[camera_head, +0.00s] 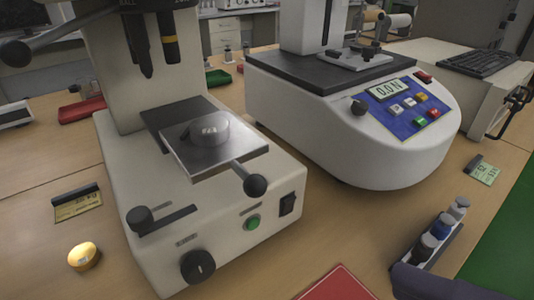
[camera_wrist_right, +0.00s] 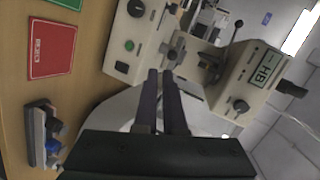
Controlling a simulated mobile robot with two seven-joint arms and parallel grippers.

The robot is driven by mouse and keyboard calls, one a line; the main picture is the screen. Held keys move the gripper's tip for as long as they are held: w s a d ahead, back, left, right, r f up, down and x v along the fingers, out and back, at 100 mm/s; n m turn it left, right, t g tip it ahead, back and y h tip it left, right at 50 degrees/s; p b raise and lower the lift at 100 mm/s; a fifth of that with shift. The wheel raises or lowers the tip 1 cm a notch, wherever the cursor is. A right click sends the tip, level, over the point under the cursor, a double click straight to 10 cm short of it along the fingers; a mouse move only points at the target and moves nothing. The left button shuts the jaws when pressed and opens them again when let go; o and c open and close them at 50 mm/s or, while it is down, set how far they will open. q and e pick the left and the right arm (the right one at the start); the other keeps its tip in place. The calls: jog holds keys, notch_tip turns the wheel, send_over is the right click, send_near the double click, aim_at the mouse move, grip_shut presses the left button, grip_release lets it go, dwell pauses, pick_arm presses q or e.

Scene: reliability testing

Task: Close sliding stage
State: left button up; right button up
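The sliding stage (camera_head: 235,160) is a bright metal plate on the white tester at the left of the head view. It sits forward of the column, with a dark slab (camera_head: 165,117) showing behind it. A round metal disc (camera_head: 207,130) lies on it, and a rod with a black ball knob (camera_head: 256,186) sticks out at its front. My right gripper (camera_wrist_right: 160,73) shows two dark fingers with a narrow gap and nothing seen between them. It is apart from the knob; its dark edge shows at the lower right of the head view. My left gripper is out of view.
A force gauge machine (camera_head: 345,130) stands to the right of the tester. A rack of small bottles (camera_head: 430,245) and a red booklet (camera_head: 335,285) lie near the front. The table between the tester and rack is partly clear.

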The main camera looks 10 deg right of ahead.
jog(key=shift+d+r+m+t+y, duration=0.4)
jog(key=shift+d+m, duration=0.05)
jog(key=shift+m, duration=0.65)
grip_shut()
jog(key=b, duration=0.2)
send_near(239, 154)
jog(key=shift+s+a+f, duration=0.2)
jog(key=shift+a+f, duration=0.3)
jog(key=shift+a, duration=0.05)
jog(key=shift+s+a+f, duration=0.2)
jog(key=shift+a+f, duration=0.3)
jog(key=shift+a, duration=0.05)
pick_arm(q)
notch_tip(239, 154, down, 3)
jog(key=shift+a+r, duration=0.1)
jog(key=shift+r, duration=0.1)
pick_arm(e)
jog(key=shift+w, duration=0.1)
